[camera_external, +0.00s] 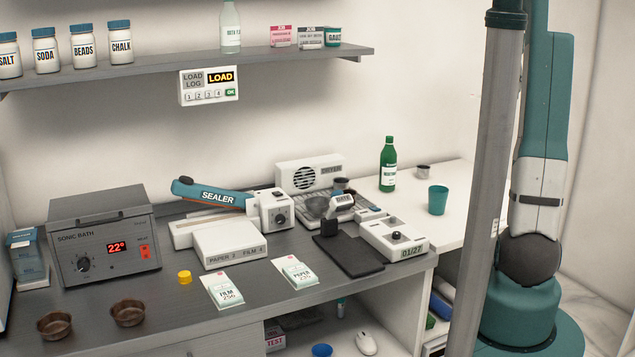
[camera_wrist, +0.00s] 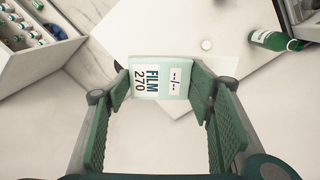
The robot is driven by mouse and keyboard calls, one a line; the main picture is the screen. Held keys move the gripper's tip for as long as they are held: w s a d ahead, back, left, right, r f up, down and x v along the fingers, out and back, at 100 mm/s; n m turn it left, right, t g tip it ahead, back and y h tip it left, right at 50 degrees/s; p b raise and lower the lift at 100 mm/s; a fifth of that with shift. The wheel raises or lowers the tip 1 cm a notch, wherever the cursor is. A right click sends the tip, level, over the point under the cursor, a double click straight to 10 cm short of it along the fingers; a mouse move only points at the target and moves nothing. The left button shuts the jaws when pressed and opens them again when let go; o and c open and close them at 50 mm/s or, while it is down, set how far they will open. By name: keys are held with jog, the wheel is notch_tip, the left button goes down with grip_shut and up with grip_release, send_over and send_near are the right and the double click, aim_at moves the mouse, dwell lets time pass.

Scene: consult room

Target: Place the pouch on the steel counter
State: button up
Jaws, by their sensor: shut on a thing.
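In the wrist view my gripper (camera_wrist: 160,92) is shut on a pale green and white pouch (camera_wrist: 160,72) marked FILM 270, with a finger along each side. The pouch is held above a white surface; its height is hard to tell. My gripper and this pouch are out of the external view. The grey steel counter (camera_external: 190,300) fills the left and middle of the external view. Two other pouches lie flat on its front part: a FILM pouch (camera_external: 222,291) and a PAPER pouch (camera_external: 294,272).
The counter also bears a sonic bath (camera_external: 105,240), a sealer (camera_external: 215,195), a yellow cap (camera_external: 184,277), two brown bowls (camera_external: 128,312) and a black mat (camera_external: 348,254). A green bottle (camera_external: 388,165) and teal cup (camera_external: 437,199) stand on the white table (camera_external: 465,185). A shelf (camera_external: 180,68) hangs above.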

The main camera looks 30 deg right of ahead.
dwell(0.4)
jog(key=w+a+f+n+p, duration=0.1)
jog(key=w+a+f+n, duration=0.2)
jog(key=a+f, duration=0.8)
jog(key=w+a+f+n+p, duration=0.1)
jog(key=w+a+f+n, duration=0.25)
jog(key=a, duration=1.45)
jog(key=w+a+f+n+p, duration=0.2)
jog(key=w+a+f, duration=0.2)
jog(key=a+f, duration=0.75)
jog(key=s+a+n+p, duration=0.1)
jog(key=s+a+n, duration=0.2)
jog(key=a, duration=1.3)
jog(key=s+a+n+p, duration=0.2)
jog(key=s+a+n, duration=0.2)
jog(key=a, duration=1.2)
jog(key=s+a+f+n+p, duration=0.2)
jog(key=s+a+n, duration=0.4)
jog(key=s+a, duration=1.1)
jog(key=shift+s+a, duration=0.2)
jog(key=shift+a, duration=1.9)
jog(key=shift+f, duration=0.15)
